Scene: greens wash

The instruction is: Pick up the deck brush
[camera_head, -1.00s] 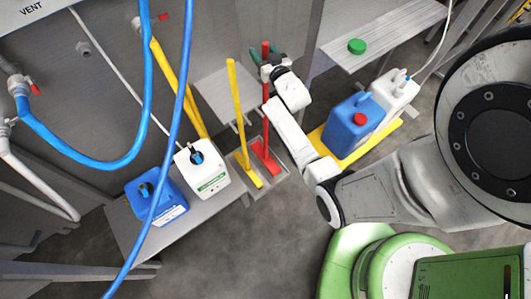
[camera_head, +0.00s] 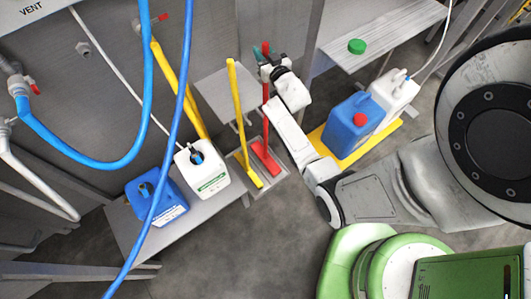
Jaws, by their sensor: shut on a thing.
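The red brush (camera_head: 266,125) has a long red handle and a red head (camera_head: 266,158) low in a grey tray-like rack. It stands nearly upright. My gripper (camera_head: 265,60) is at the upper part of this handle, shut on it, with the red tip showing just above the dark green fingers. A second long-handled tool, yellow (camera_head: 236,105), stands to its left with its yellow head (camera_head: 254,180) in the same rack. My gripper covers part of the red handle. I cannot tell whether the red head is clear of the rack floor.
A white jug (camera_head: 207,180) and a blue jug (camera_head: 172,212) stand on the low left bench (camera_head: 125,238). Another blue jug (camera_head: 345,128) and white jug (camera_head: 402,92) stand on a yellow base at the right. A blue hose (camera_head: 168,165) hangs at the left.

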